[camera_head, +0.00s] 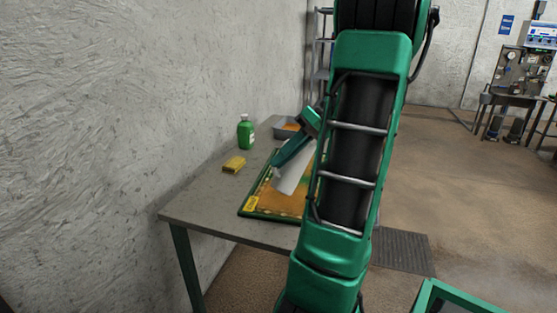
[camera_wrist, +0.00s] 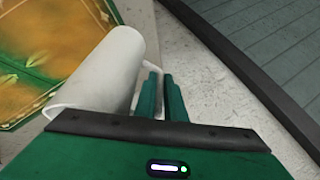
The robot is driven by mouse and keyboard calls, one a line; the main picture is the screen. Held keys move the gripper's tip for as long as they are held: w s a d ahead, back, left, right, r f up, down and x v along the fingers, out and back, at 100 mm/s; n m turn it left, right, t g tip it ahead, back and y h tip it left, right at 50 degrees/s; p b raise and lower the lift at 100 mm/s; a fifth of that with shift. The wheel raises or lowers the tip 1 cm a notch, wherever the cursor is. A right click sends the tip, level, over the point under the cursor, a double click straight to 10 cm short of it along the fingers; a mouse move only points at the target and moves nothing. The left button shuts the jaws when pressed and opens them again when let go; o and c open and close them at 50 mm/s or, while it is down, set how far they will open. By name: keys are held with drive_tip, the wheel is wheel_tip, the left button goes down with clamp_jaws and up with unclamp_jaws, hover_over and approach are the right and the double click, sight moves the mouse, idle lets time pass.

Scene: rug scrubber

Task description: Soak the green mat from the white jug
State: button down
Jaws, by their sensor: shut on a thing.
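The white jug (camera_head: 287,181) is tilted above the mat, its lower part close to the mat's surface. It also shows in the wrist view (camera_wrist: 108,75), with its handle at my fingers. My gripper (camera_wrist: 163,95) is shut on the jug's handle; in the head view my arm partly hides the gripper and jug. The mat (camera_head: 262,202) lies flat on the table, orange-brown with a green border and patches; it also shows in the wrist view (camera_wrist: 52,45). Its right part is hidden behind my arm. I cannot see any stream of liquid.
On the grey table (camera_head: 205,204) stand a green bottle (camera_head: 245,132) and a yellow sponge-like block (camera_head: 234,164), left of the mat. A grey tray (camera_head: 283,133) with something orange sits at the far end. A rough wall borders the table's left side. Open floor lies right.

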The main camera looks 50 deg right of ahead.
drive_tip(key=shift+s+d+r+y, duration=0.1)
drive_tip(key=shift+r+y, duration=0.15)
drive_tip(key=shift+y, duration=0.55)
idle(0.5)
drive_tip(key=shift+d+m+t+y, duration=0.2)
drive_tip(key=shift+m+t+y, duration=0.25)
drive_tip(key=shift+y, duration=0.25)
idle(0.4)
drive_tip(key=shift+d+y, duration=0.1)
drive_tip(key=shift+y, duration=0.4)
